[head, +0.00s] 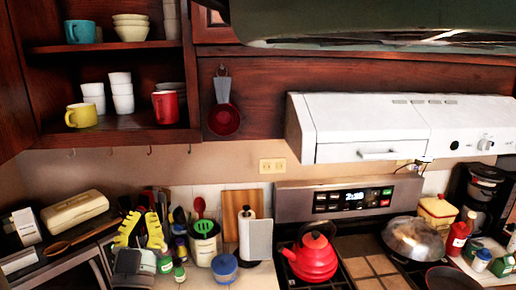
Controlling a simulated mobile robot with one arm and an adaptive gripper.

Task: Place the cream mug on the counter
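I cannot single out a cream mug with a handle. The open cabinet at the upper left holds several pale cups: white stacked cups (122,95) and more white cups (94,97) on the lower shelf, and a pale stack (171,20) at the upper shelf's right. A yellow mug (81,116), a red mug (165,107) and a teal mug (80,32) stand there too. The light counter (258,277) shows below, mostly covered. My gripper is not in view.
Cream bowls (130,27) sit on the upper shelf. A red kettle (311,259) and a lidded pan (413,240) stand on the stove. A utensil crock (204,243), a blue jar (224,268) and a paper towel roll (255,238) crowd the counter. A white range hood (365,130) juts out.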

